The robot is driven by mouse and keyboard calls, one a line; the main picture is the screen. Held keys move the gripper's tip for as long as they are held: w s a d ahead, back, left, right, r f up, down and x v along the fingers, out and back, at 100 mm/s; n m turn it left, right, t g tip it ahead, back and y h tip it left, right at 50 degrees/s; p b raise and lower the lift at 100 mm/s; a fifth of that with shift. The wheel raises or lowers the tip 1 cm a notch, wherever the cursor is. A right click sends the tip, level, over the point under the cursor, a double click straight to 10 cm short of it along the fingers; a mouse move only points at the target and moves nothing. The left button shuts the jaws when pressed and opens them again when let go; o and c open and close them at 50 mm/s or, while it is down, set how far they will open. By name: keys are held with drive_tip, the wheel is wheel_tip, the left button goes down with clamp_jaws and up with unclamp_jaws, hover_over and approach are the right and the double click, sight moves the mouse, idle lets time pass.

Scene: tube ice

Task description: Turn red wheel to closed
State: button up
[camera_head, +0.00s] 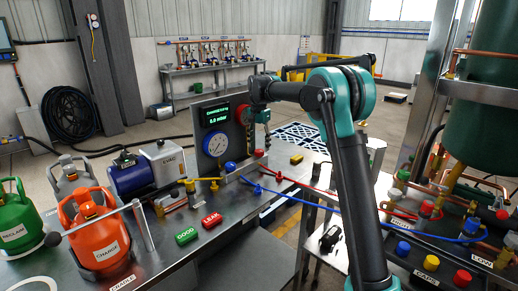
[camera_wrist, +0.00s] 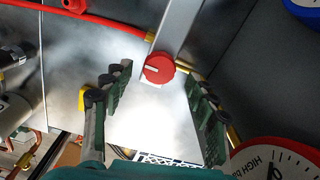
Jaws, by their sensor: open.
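The red wheel (camera_wrist: 159,68) is a small round knob with a pale mark on its face, on a grey bar with a brass pipe beside it. In the head view, it shows as a small red knob (camera_head: 259,153) at the right end of the gauge panel's base. My gripper (camera_wrist: 158,78) is open, with one green-padded finger on each side of the wheel in the wrist view. Neither finger appears to touch it. In the head view, my gripper (camera_head: 259,142) points down just above the wheel, in front of the red gauge. Its exact height is unclear.
The panel (camera_head: 213,108) with a display, a blue gauge (camera_head: 215,144) and a red gauge (camera_wrist: 275,160) stands close by. A blue knob (camera_head: 230,166) sits left of the wheel. Red and blue hoses cross the bench. Green and red labelled blocks lie toward the front.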

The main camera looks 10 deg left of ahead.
sight(259, 151)
wheel_tip(259, 151, up, 10)
idle(0.3)
drive_tip(key=shift+f, duration=0.1)
idle(0.3)
